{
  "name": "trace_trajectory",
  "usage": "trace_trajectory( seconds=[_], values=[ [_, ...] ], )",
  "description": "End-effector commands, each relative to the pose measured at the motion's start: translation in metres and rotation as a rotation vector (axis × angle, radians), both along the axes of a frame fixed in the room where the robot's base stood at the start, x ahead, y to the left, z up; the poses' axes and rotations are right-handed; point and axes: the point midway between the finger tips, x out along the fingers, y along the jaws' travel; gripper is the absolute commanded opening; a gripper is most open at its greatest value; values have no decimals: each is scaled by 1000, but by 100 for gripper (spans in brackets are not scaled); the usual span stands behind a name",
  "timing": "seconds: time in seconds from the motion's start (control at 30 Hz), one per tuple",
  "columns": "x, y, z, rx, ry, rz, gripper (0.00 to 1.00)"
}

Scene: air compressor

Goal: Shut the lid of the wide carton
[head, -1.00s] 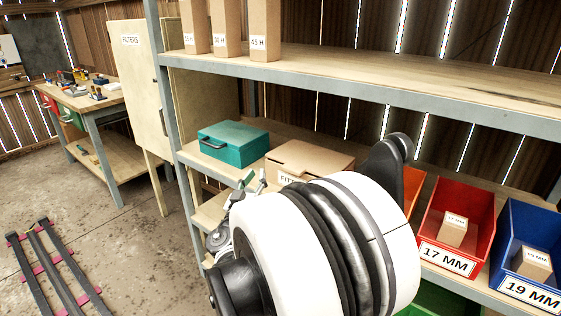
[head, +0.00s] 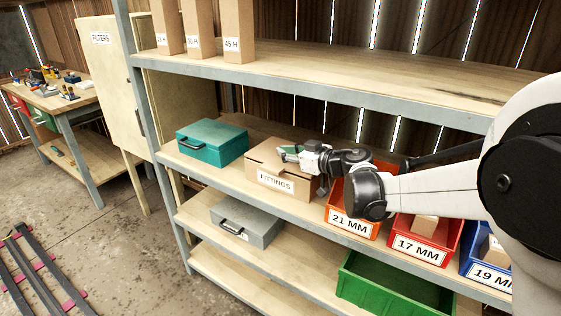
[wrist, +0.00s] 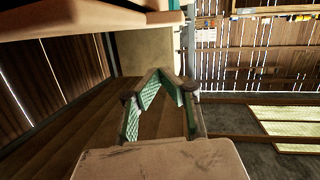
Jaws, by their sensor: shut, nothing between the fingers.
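The wide carton, a brown box labelled FITTINGS (head: 275,181), stands on the middle shelf in the head view. Its lid (head: 262,154) lies low over the top, flat or nearly so. I cannot tell whether it sits flush, as my gripper and wrist cover its right part. My gripper (head: 284,153) is over the lid, pointing left, shut and empty. I cannot tell whether it touches the lid. In the wrist view, its green-padded fingers (wrist: 160,76) meet at the tips with nothing between them.
A teal case (head: 212,142) stands left of the carton. Orange 21 MM (head: 349,224), red 17 MM (head: 420,250) and blue 19 MM (head: 490,272) bins stand to its right. The upper shelf (head: 380,85) runs above. A grey case (head: 246,221) is below.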

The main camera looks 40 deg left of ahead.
Motion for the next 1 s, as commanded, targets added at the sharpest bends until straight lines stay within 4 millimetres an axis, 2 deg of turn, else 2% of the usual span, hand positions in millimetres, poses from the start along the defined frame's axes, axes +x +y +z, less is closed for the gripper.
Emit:
trace_trajectory(
  seconds=[0.03,0.1,0.2,0.37,0.57,1.0],
  values=[
    [1,-16,7,-11,24,36,0],
    [-3,-34,13,-24,57,91,0],
    [-7,-52,20,-38,89,148,0],
    [-13,-63,23,-49,111,190,0],
    [-16,-43,18,-49,112,193,0],
    [-29,35,-2,-49,111,192,0]
  ],
)
